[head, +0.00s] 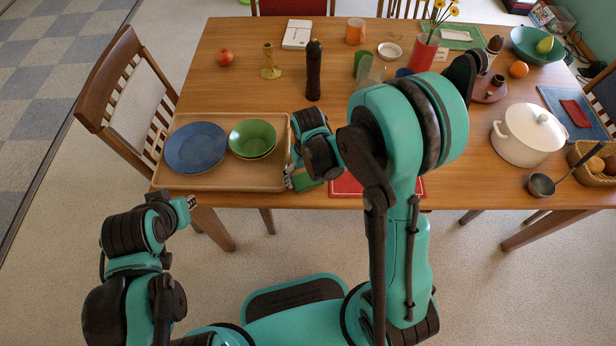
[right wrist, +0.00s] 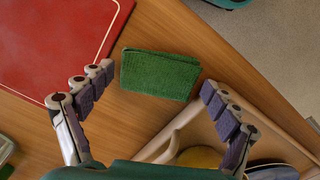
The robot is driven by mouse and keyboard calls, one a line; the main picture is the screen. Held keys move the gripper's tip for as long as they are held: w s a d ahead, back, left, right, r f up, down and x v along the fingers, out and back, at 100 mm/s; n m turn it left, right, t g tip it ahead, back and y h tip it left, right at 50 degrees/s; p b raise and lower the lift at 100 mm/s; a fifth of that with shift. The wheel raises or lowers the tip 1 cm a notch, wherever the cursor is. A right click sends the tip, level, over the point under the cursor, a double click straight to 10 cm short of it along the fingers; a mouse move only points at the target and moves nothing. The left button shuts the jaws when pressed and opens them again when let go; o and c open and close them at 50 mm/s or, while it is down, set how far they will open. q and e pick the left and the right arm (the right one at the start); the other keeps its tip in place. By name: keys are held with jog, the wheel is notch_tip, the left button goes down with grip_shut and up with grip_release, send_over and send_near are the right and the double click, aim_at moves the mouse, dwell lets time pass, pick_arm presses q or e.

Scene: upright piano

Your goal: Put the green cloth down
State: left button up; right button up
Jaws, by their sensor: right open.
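The green cloth (right wrist: 160,75) is a small folded rectangle in the right wrist view. It appears to lie on the bare wood between the red board and the tray. In the head view part of the cloth (head: 306,183) shows beside the tray, partly hidden by my right gripper (head: 295,178). My right gripper is open; in the right wrist view its fingers (right wrist: 158,82) stand apart on either side of the cloth, with no grip on it visible. My left gripper (head: 190,202) is low at the left, off the table's front edge; its finger opening is too small to judge.
A wooden tray (head: 190,183) with a blue plate (head: 196,148) and a green bowl (head: 252,138) is left of the cloth. A red board (right wrist: 50,45) is on its other side. A dark pepper mill (head: 313,70) stands behind. A white pot (head: 528,135) is at right.

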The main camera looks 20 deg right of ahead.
notch_tip(320, 180, up, 11)
jog(key=p, duration=0.4)
notch_tip(320, 180, up, 9)
jog(key=t, duration=0.3)
send_over(308, 179)
jog(key=s+d, duration=0.3)
jog(key=s, duration=0.2)
jog(key=s+d+r+m+t, duration=0.1)
jog(key=s+r+t, duration=0.2)
jog(key=s+t, duration=0.1)
jog(key=shift+s+d+r, duration=0.2)
jog(key=shift+s+d, duration=0.15)
jog(key=shift+s, duration=0.15)
jog(key=shift+c, duration=0.2)
